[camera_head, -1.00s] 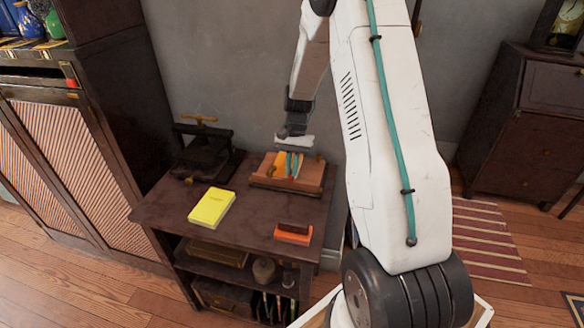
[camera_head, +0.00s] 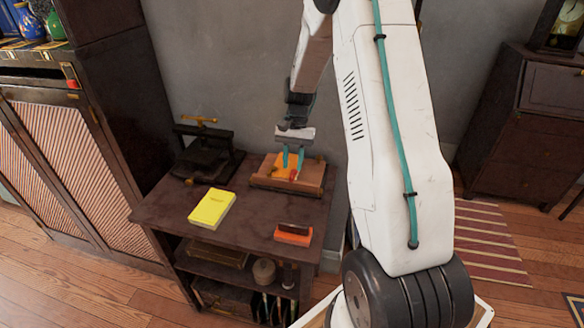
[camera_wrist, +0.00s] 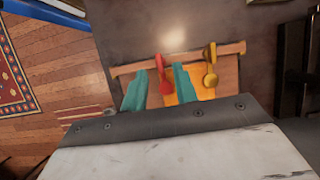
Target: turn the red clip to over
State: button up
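The red clip (camera_wrist: 167,84) sits on the bar of a small wooden stand (camera_head: 262,181); it also shows as a small red spot in the head view (camera_head: 293,175). A brass clip (camera_wrist: 210,70) sits on the same bar, to its right in the wrist view. An orange sheet (camera_wrist: 202,88) lies on the stand. My gripper (camera_head: 293,158) is over the stand, its teal fingers apart and empty. In the wrist view the red clip shows between the two fingers (camera_wrist: 161,84); I cannot tell whether either touches it.
The stand is on a dark side table (camera_head: 250,209). A black press (camera_head: 205,155) stands to its left, a yellow book (camera_head: 212,207) in front left, and an orange-based block (camera_head: 293,234) in front. The wall (camera_head: 240,70) is close behind.

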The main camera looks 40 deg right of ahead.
jog(key=v, duration=0.5)
jog(key=shift+r, duration=0.2)
dwell(0.3)
